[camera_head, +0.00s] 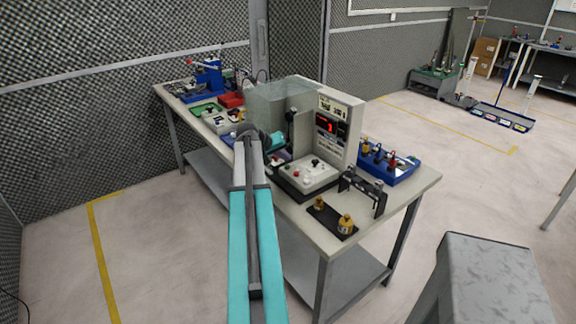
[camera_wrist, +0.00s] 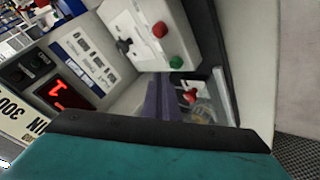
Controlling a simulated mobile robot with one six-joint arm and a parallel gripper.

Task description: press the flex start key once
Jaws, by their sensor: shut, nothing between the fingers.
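A pale control box (camera_head: 309,177) stands at the front of the grey test machine (camera_head: 345,108) on the bench. In the wrist view the box (camera_wrist: 143,18) carries a red button (camera_wrist: 160,29), a green button (camera_wrist: 176,62) and a black knob (camera_wrist: 124,45). I cannot read which one is the flex start key. My gripper (camera_wrist: 164,82) is shut and empty, its fingers partly hidden behind its dark front edge. It points near the green-button end of the box; whether it touches anything is unclear. In the head view my teal gripper body (camera_head: 277,141) is behind the box's left side.
The machine's red display (camera_head: 326,125) is lit. A clear guard (camera_head: 268,105) stands left of it. A blue tray (camera_head: 390,167) is on the right, with a black stand (camera_head: 363,190) and brass weights (camera_head: 346,224) in front. A grey stool (camera_head: 485,265) stands at lower right.

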